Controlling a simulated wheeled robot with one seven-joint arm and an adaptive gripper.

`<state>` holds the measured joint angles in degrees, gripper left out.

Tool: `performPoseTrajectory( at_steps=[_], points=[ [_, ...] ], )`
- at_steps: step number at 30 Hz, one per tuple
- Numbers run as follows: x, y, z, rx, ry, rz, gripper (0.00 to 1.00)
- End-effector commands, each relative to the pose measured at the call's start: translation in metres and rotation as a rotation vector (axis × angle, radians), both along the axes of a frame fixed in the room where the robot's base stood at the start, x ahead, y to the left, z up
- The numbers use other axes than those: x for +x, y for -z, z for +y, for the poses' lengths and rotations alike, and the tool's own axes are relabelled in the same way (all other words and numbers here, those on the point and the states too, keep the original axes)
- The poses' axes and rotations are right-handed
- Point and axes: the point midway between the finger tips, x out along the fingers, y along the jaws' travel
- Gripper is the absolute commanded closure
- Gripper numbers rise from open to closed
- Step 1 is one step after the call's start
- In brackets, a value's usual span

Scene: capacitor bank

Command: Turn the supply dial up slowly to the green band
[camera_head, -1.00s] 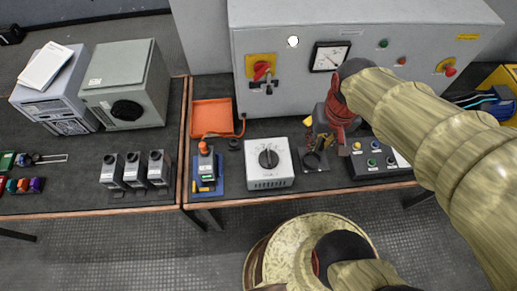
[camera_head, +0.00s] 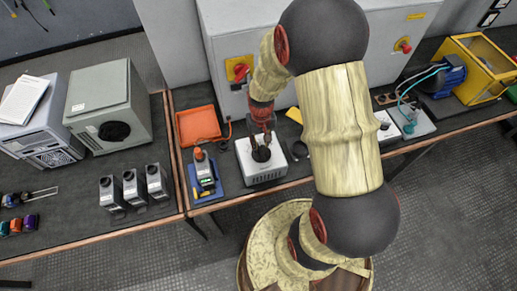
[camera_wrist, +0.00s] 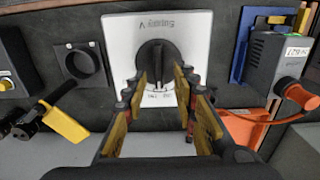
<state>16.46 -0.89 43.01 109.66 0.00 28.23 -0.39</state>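The supply box (camera_head: 258,174) is white, with a round dark dial (camera_head: 261,154) on top. In the wrist view the dial (camera_wrist: 157,58) has a raised bar grip, and the box's "Supply V" label (camera_wrist: 157,22) appears upside down. My gripper (camera_head: 262,138) points down over the dial. In the wrist view my gripper (camera_wrist: 160,77) is open, its two fingers spread to either side of the dial's near end. I cannot tell whether they touch it. No green band can be made out, and the cabinet's meter is hidden behind my arm.
An orange tray (camera_head: 198,124) and a device on a blue base (camera_head: 204,170) lie left of the box. The grey cabinet (camera_head: 222,45) stands behind.

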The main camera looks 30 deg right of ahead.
Motion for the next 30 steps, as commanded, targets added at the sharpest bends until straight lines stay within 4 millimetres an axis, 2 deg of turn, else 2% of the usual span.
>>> performPoseTrajectory(
  at_steps=[3,8,19,30],
  points=[
    [-0.001,0.020,0.000,0.001,0.000,0.002,0.72],
    [0.000,0.035,0.000,0.000,0.000,0.001,0.72],
    [0.000,0.039,0.000,0.000,0.000,0.000,0.72],
    [0.000,0.039,0.000,0.000,0.000,0.000,0.93]
  ],
)
